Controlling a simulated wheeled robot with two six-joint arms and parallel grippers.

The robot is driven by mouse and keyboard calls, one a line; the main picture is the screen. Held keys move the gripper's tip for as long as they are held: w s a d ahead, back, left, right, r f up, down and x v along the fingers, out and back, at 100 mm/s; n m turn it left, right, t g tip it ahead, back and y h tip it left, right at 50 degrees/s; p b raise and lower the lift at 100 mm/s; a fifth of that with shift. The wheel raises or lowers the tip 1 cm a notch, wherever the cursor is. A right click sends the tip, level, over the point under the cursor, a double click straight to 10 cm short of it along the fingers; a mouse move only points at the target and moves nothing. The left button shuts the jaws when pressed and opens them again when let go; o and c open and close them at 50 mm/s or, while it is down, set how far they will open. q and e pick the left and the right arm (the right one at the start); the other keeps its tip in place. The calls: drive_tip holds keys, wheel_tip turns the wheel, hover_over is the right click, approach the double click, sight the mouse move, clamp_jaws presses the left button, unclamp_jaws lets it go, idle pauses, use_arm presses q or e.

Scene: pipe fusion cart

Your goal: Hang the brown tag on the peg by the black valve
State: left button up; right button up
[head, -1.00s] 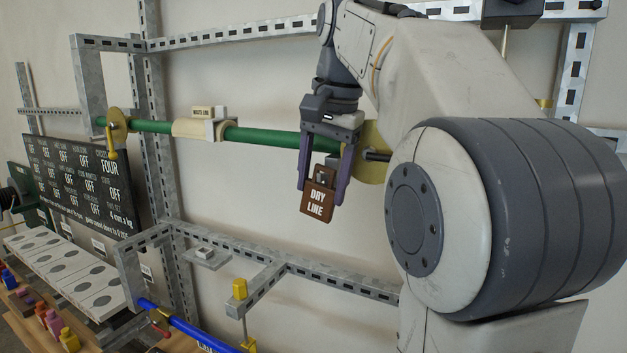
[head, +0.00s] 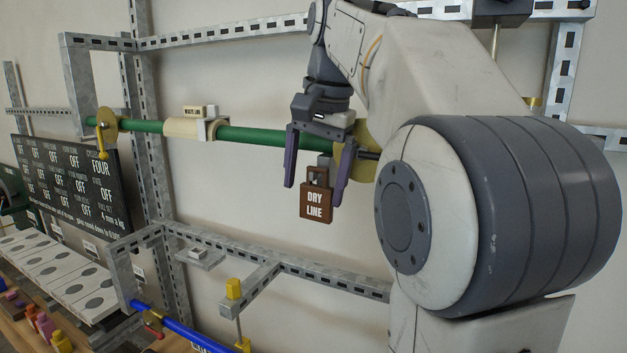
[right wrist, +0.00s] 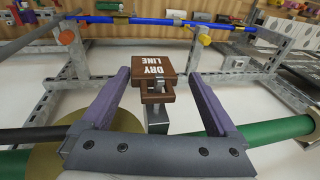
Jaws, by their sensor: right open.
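The brown tag (head: 315,203), lettered DRY LINE, hangs nearly upright below the green pipe. In the right wrist view, the tag (right wrist: 152,68) has its shackle around or against a grey metal peg (right wrist: 157,122); exact seating is hard to tell. My right gripper (head: 313,195) is open, one finger on each side of the tag, with gaps visible in the right wrist view (right wrist: 158,75). A black bar (head: 369,155) and an olive disc show behind the gripper; I cannot make out a black valve handle, which my arm may hide. My left gripper is out of view.
The green pipe (head: 262,138) runs behind my gripper, with a cream sleeve and small sign at left. Slotted metal rails (head: 330,278) frame the wall. A blue pipe (head: 185,334) and yellow-topped post (head: 233,289) stand lower.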

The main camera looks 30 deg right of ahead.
drive_tip(key=s+a+b, duration=0.1)
drive_tip(key=s+a, duration=0.4)
drive_tip(key=a, duration=0.3)
drive_tip(key=shift+a+b, duration=0.3)
drive_tip(key=shift+b, duration=0.05)
idle(0.7)
drive_tip(key=shift+s, duration=0.1)
drive_tip(key=a+f+n+g+y+b, duration=0.1)
drive_tip(key=a+f+n+b, duration=0.4)
drive_tip(key=f, duration=0.7)
drive_tip(key=a+f+n+b, duration=0.4)
drive_tip(key=a+f+b, duration=0.15)
drive_tip(key=f, duration=0.75)
drive_tip(key=s+a+f+n+b, duration=0.1)
drive_tip(key=s+f+n+b, duration=0.1)
drive_tip(key=f, duration=0.6)
drive_tip(key=s+a+f+n+g+b, duration=0.1)
drive_tip(key=s+a+f+n+b, duration=0.1)
drive_tip(key=s+f+n, duration=0.3)
drive_tip(key=s+a+f+n+b, duration=0.2)
drive_tip(key=s+f, duration=0.3)
drive_tip(key=f, duration=0.6)
drive_tip(key=shift+s+f+n+g+b, duration=0.2)
drive_tip(key=shift+f+n+g+b, duration=0.2)
drive_tip(key=shift+n+b, duration=0.25)
